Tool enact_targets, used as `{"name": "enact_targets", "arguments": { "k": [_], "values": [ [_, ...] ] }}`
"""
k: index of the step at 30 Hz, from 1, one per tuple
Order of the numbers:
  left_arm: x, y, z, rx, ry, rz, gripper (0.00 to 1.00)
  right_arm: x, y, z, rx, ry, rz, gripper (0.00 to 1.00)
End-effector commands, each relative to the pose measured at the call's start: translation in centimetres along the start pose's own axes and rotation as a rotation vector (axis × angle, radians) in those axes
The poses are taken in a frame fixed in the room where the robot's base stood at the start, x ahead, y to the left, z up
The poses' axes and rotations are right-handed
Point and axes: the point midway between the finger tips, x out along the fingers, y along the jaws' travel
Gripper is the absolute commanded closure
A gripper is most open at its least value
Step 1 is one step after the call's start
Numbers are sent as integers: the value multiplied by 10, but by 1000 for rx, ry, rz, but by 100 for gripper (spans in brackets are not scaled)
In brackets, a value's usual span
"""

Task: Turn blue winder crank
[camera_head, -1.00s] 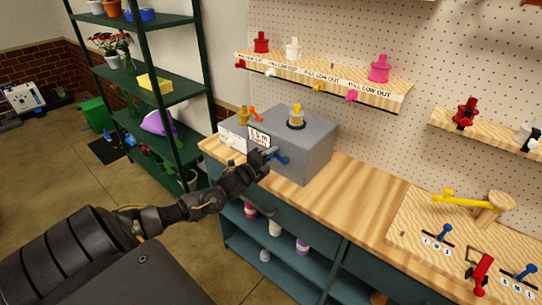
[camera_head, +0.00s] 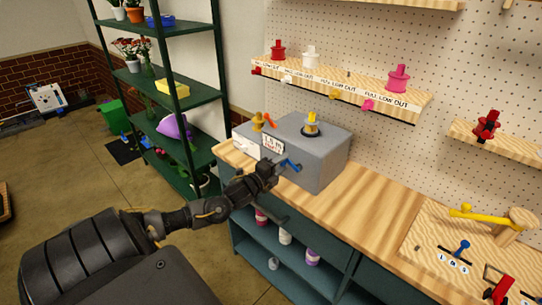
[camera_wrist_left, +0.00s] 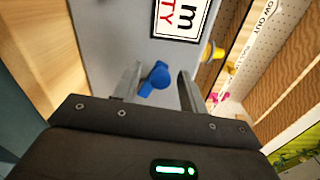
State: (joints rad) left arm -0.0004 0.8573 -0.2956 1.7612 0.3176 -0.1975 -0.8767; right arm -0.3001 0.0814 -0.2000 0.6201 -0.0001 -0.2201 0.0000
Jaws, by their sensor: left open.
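The blue winder crank (camera_head: 291,165) sticks out of the front face of a grey box (camera_head: 322,166) on the wooden counter. My left gripper (camera_head: 273,172) is open in front of that face, beside the crank. In the left wrist view the blue crank (camera_wrist_left: 155,78) lies between the two open fingers (camera_wrist_left: 158,85), with gaps showing beside it. A label with red lettering (camera_wrist_left: 184,17) is on the box face next to it. My right gripper is in neither current view.
A yellow-topped spool (camera_head: 312,124) and an orange lever (camera_head: 269,119) are on the box. A shelf with colored spools (camera_head: 340,88) hangs behind. A board with a yellow crank (camera_head: 480,216) lies on the counter at right. The counter between them is clear.

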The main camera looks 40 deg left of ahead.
Motion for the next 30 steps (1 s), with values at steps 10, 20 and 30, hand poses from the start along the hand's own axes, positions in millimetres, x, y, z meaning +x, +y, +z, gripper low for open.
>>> {"name": "enact_targets", "arguments": {
  "k": [10, 20, 30],
  "values": [
    [-63, 3, -2, 0, 4, 1, 57, 18, -2, 1, 1, 0, -1, 64],
    [-85, -1, -1, 0, 2, -2, 57, 22, -3, 1, 1, 1, -3, 64],
    [-85, -1, -1, 0, 2, -3, 57, 22, -3, 1, 1, 1, -3, 64]
  ]
}}
